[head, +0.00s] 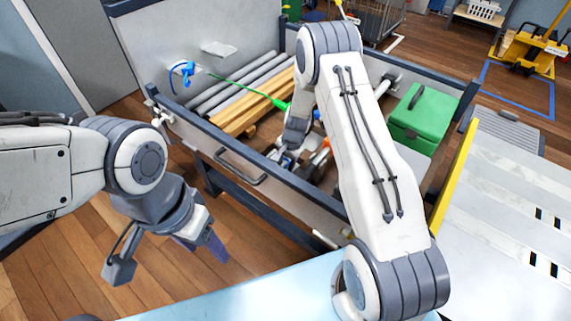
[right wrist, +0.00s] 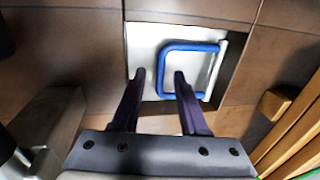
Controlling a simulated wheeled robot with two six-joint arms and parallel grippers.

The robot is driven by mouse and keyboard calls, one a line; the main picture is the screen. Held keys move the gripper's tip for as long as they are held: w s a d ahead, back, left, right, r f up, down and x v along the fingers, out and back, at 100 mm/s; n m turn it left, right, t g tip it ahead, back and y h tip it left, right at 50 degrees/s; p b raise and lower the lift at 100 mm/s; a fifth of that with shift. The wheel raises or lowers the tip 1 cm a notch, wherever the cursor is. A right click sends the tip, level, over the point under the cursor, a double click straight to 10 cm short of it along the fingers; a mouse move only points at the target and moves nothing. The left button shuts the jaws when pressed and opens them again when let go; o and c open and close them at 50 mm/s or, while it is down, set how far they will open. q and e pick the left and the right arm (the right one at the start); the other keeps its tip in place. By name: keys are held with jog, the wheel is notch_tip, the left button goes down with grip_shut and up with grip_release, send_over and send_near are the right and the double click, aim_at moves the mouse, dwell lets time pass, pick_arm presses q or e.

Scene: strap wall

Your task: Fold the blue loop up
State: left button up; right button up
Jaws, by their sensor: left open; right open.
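The blue loop (right wrist: 192,47) shows in the right wrist view as a U-shaped bar on a white plate (right wrist: 145,40). Its open ends meet a pale bar at the plate's right edge, and it appears to lie flat. My right gripper (right wrist: 159,77) is open over the plate. In the picture the loop's left bar passes between its fingertips; whether they touch it, I cannot tell. In the head view my right gripper (head: 283,160) is low inside the grey bin, and I cannot make out the loop there. My left gripper (head: 165,258) is open and empty outside the bin, above the wooden floor.
The grey bin's front rail (head: 250,148) runs between my grippers. Inside are wooden beams (head: 252,108), grey pipes (head: 235,85), a green strap (head: 245,90) and a green box (head: 422,115). A blue strap fitting (head: 186,70) hangs on the back wall. A yellow-edged panel stands right.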

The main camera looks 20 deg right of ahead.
jog(key=shift+c, duration=0.3)
grip_shut()
dwell(1.1)
